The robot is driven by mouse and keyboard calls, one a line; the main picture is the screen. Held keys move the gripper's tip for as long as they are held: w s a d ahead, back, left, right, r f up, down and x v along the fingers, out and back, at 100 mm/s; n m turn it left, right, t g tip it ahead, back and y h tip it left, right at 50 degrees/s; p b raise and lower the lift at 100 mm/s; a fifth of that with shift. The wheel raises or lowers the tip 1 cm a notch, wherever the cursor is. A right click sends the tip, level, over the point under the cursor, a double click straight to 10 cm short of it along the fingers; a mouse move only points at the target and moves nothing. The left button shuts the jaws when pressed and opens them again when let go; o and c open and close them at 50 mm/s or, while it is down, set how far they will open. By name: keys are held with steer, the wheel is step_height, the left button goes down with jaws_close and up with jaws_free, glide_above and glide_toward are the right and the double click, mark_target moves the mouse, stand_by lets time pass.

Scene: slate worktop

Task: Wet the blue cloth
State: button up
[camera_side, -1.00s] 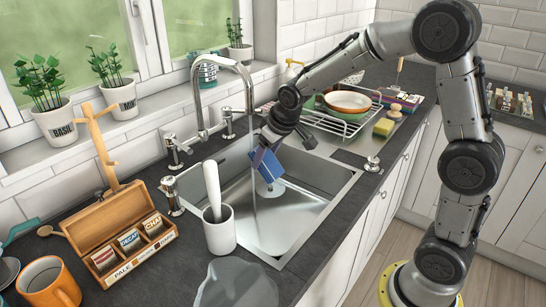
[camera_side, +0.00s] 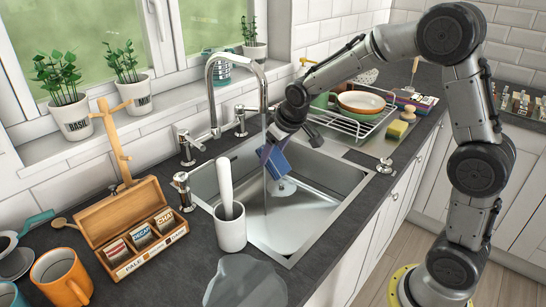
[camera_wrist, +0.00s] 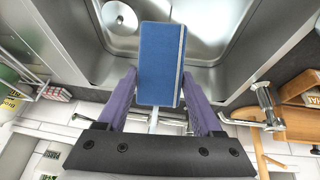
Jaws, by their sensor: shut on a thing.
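My gripper (camera_side: 270,152) is shut on a flat blue rectangle (camera_side: 278,162) over the sink. In the wrist view this thing (camera_wrist: 160,65) lies between my two purple fingers. It has straight edges, rounded corners and a pale band along one side, so it looks like a stiff notebook, not a cloth. No blue cloth shows elsewhere. The tap (camera_side: 211,92) runs a thin water stream (camera_side: 265,195) into the sink (camera_side: 305,222). The stream passes close beside the blue notebook in the side view; I cannot tell whether it touches it.
A white mortar with pestle (camera_side: 230,232) stands at the sink's near left edge. An open wooden tea box (camera_side: 130,222) and an orange mug (camera_side: 62,275) are at left. A dish rack (camera_side: 345,122) and a sponge (camera_side: 397,129) are behind the sink. A puddle-like grey shape (camera_side: 245,283) lies in front.

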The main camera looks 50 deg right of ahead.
steer(key=s, duration=0.7)
steer(key=shift+s+a, duration=0.35)
steer(key=shift+a, duration=0.1)
stand_by(1.3)
steer(key=s+r, duration=0.4)
steer(key=s, duration=0.1)
steer(key=shift+a, duration=0.3)
stand_by(0.5)
steer(key=w+a+f, duration=0.4)
steer(key=w+f, duration=0.5)
steer(key=f, duration=0.4)
steer(key=shift+w+f, duration=0.2)
